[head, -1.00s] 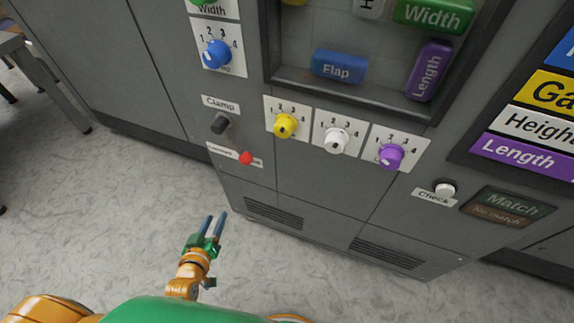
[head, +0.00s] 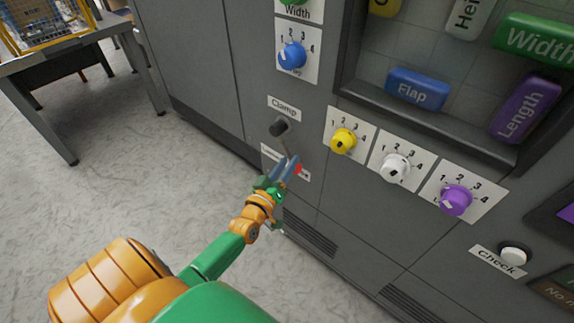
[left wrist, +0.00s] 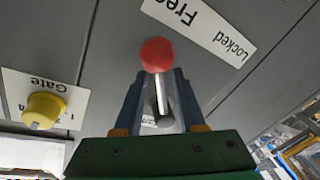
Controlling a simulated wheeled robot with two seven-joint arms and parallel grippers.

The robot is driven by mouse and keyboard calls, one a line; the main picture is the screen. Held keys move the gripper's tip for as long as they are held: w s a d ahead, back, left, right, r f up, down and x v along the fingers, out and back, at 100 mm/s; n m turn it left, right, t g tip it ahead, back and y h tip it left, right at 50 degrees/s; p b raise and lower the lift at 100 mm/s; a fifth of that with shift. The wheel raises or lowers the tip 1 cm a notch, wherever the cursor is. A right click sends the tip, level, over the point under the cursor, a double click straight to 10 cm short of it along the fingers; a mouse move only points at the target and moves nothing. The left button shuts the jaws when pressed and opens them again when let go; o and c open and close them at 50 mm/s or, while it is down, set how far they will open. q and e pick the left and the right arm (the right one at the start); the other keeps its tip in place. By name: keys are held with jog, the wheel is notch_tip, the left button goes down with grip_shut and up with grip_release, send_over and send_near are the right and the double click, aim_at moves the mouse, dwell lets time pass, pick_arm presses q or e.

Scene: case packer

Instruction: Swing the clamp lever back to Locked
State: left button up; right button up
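The clamp lever has a dark pivot (head: 279,127), a thin rod and a red knob (head: 298,168) on the lower grey panel. The knob is at the right end of the label plate. In the left wrist view the red knob (left wrist: 157,54) is beside the word Free on the white plate (left wrist: 203,25), with Locked further along. My left gripper (head: 286,164) is at the lever; its blue fingers are apart, one on each side of the rod, just below the knob in the left wrist view. Gaps show beside the rod. My right gripper is out of view.
Yellow (head: 343,141), white (head: 395,167) and purple (head: 455,200) dials sit to the right of the lever, with a blue dial (head: 291,56) above. A white Check button (head: 514,257) is lower right. A table (head: 75,60) stands at left; the floor between is clear.

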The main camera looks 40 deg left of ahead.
pick_arm(q)
grip_shut()
jog(key=shift+f, duration=0.15)
dwell(1.0)
